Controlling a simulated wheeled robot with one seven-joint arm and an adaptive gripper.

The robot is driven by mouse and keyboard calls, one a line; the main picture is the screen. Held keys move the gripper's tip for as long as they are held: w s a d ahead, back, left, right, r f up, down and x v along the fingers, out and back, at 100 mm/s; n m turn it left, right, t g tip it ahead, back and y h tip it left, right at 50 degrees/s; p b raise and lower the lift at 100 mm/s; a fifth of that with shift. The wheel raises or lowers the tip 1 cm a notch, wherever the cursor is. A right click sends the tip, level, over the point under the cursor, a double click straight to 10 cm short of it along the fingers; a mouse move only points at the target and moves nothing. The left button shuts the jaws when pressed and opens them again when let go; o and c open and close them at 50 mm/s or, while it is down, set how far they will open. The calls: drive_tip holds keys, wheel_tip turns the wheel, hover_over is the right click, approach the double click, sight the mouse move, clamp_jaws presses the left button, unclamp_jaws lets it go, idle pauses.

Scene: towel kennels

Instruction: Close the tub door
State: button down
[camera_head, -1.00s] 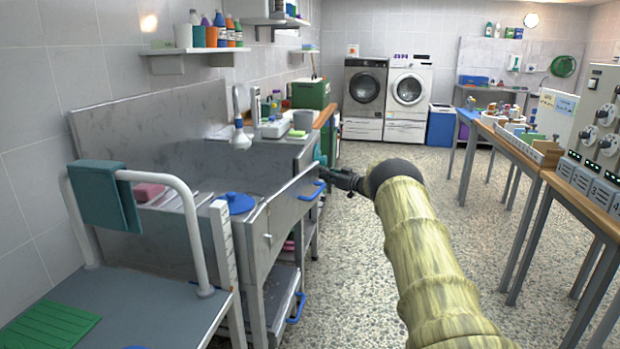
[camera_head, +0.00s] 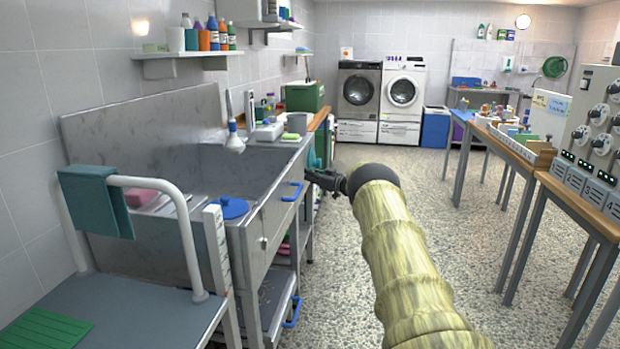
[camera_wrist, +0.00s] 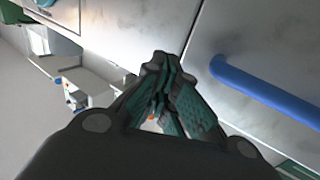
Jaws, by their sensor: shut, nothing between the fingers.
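The steel tub (camera_head: 185,235) stands at the left against the wall. Its door (camera_head: 272,222) is the front panel with a blue handle (camera_head: 292,191). The door lies nearly in line with the tub front; I cannot tell whether it is fully shut or latched. In the wrist view, the door (camera_wrist: 255,50) and its blue handle (camera_wrist: 265,91) are at the right, with a dark seam along the door's edge. My gripper (camera_head: 308,175) is shut and empty at the far end of the door, beside the handle. Its fingertips (camera_wrist: 163,62) are close to the seam; contact is unclear.
A grooming table (camera_head: 150,310) with a white rail and teal towel stands at the near left. A lower shelf with a blue handle (camera_head: 292,311) is under the tub. Wooden-topped tables (camera_head: 565,190) line the right. The speckled floor between is clear.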

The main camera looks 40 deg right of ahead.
drive_tip(key=s+d, duration=0.8)
drive_tip(key=s, duration=0.3)
drive_tip(key=shift+s+d+f, duration=0.15)
drive_tip(key=shift+s+f, duration=0.05)
drive_tip(key=shift+s, duration=0.1)
